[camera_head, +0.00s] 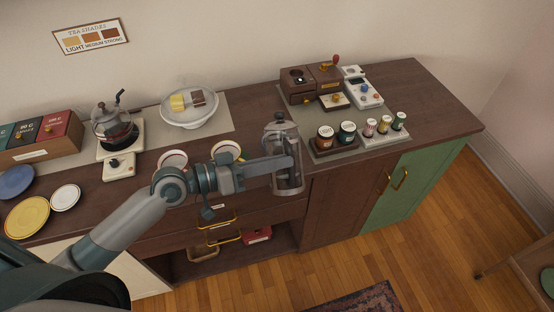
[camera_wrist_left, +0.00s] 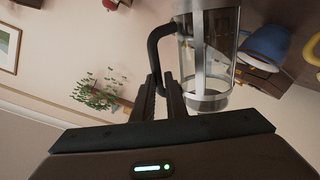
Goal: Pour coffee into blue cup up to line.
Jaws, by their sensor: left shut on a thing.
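My left gripper (camera_head: 268,166) is shut on the black handle of a glass French press (camera_head: 287,172) with a metal frame and lid. The press looks roughly upright in the head view, at the counter's front edge. In the wrist view the left gripper (camera_wrist_left: 168,98) grips the handle, and the press (camera_wrist_left: 208,45) looks mostly clear; I cannot tell how much coffee is inside. A blue cup (camera_wrist_left: 268,44) with a yellowish rim shows right of the press in the wrist view. I cannot make out the blue cup or its line in the head view. My right gripper is out of view.
Two pale cups, one red-rimmed (camera_head: 172,159) and one yellow-rimmed (camera_head: 228,149), stand beside my left arm. A kettle (camera_head: 113,128), a white cake stand (camera_head: 190,112), a jar tray (camera_head: 338,149) and a wooden grinder box (camera_head: 312,84) occupy the wooden counter (camera_head: 420,95). Its right end is clear.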

